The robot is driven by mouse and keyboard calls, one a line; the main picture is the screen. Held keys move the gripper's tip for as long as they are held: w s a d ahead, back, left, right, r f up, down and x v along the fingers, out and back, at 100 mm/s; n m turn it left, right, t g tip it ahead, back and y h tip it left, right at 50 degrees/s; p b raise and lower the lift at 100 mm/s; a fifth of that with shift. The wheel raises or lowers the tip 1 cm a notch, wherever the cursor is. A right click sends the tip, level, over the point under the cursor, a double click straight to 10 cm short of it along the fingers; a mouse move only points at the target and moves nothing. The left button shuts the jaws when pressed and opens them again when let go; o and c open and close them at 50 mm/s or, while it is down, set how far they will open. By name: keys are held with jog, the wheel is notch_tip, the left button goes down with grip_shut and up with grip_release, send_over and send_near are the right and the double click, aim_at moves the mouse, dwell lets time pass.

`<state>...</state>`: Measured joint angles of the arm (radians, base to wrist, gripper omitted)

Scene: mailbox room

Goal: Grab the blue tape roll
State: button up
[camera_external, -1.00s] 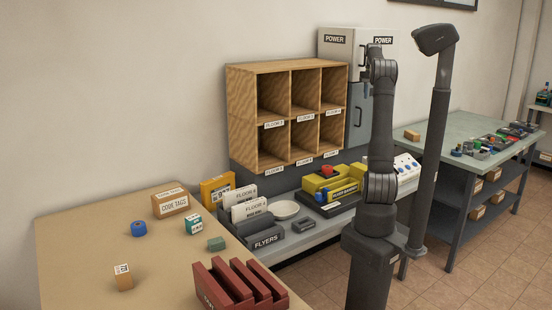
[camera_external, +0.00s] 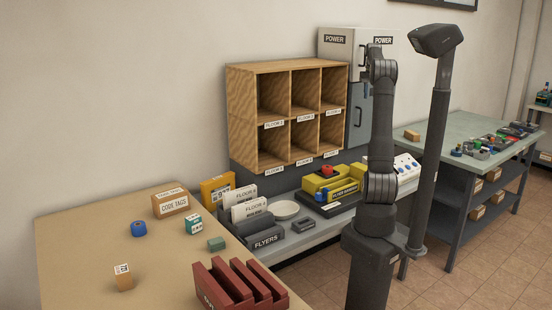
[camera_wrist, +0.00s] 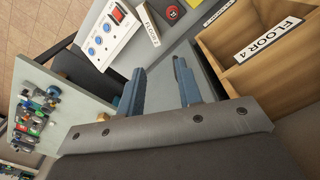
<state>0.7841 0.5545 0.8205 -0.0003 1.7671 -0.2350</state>
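A blue tape roll (camera_external: 138,229) lies flat on the tan table (camera_external: 75,250) at the left of the external view. It stands apart from the things around it and does not show in the wrist view. My gripper (camera_wrist: 159,76) shows in the wrist view with its two blue-grey fingers spread apart and nothing between them. It is over by the wooden shelf and the button panel, far from the tape roll. In the external view the fingers are mostly hidden by my arm.
Near the tape roll are a code tags box (camera_external: 170,203), a green-and-white box (camera_external: 194,224), a green block (camera_external: 216,244) and a small cardboard box (camera_external: 123,277). A red slotted rack (camera_external: 240,283) stands at the table's front. The wooden shelf (camera_external: 240,105) rises behind the grey counter.

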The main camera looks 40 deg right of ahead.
jog(key=o, duration=1)
jog(key=shift+c, duration=0.2)
